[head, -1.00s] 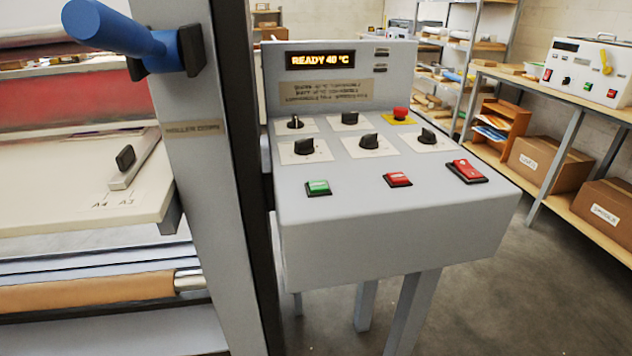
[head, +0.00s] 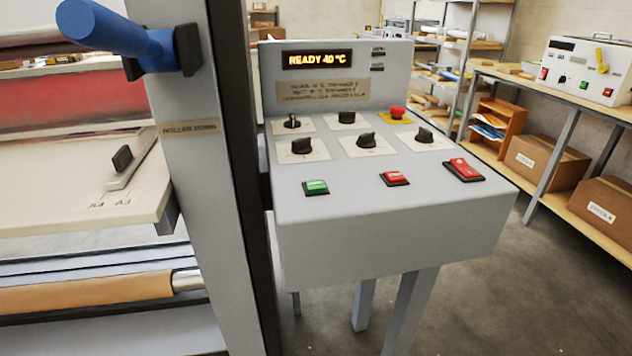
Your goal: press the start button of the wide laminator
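The wide laminator's control console (head: 390,240) stands in the middle of the head view. Its green button (head: 315,187) is at the front left of the sloped panel. A red button (head: 395,178) is to its right, and a larger red rocker switch (head: 463,168) is at the front right. Black knobs (head: 302,146) sit in rows behind them, with a red mushroom button (head: 397,112) on a yellow plate at the back right. The display (head: 316,59) reads "READY 40 °C". Labels on the front buttons are too small to read. My gripper is not in view.
A grey upright post (head: 195,160) with a blue-handled lever (head: 110,30) stands left of the console, beside the feed table (head: 70,195). A smaller laminator (head: 588,72) is on a bench at the right, above cardboard boxes (head: 535,160). The floor right of the console is clear.

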